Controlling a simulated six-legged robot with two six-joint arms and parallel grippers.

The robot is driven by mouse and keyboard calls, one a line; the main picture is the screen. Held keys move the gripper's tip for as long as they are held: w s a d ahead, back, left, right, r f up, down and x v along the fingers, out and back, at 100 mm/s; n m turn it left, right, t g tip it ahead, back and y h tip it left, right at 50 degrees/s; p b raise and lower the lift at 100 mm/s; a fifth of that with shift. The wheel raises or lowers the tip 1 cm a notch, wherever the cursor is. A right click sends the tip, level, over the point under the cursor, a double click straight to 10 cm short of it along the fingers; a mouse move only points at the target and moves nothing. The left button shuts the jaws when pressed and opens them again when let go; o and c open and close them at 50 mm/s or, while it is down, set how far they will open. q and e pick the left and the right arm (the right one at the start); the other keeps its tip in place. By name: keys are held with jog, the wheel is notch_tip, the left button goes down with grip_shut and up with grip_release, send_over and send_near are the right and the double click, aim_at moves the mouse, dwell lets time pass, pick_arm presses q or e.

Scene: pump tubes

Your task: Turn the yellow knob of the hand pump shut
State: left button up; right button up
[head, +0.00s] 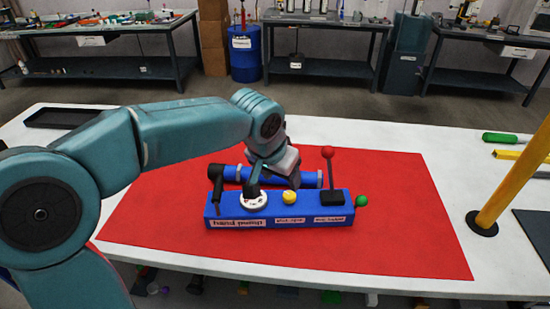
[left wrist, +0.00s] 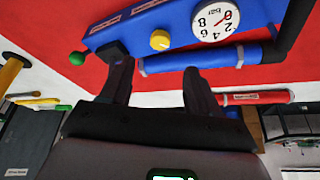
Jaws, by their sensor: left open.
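The hand pump (head: 280,212) is a long blue block with labels on its front. Its round yellow knob (head: 289,197) sits on top, between the white dial gauge (head: 254,200) and the black lever with a red ball (head: 327,153). My left gripper (head: 274,185) is open and empty, its fingers pointing down just behind the knob. In the left wrist view the yellow knob (left wrist: 160,40) shows beyond the gap between the open fingertips (left wrist: 156,66), apart from them. Whether the knob is shut cannot be told. My right gripper is not in view.
A blue cylinder (head: 310,179) lies behind the block, near my fingers. A green ball (head: 361,201) sticks out at the right end. A yellow post (head: 510,185) stands at the right.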

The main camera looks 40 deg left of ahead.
pick_arm(q)
jog(key=v, duration=0.7)
jog(key=shift+p, duration=0.3)
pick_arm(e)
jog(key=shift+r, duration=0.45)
pick_arm(q)
jog(key=shift+s, duration=0.1)
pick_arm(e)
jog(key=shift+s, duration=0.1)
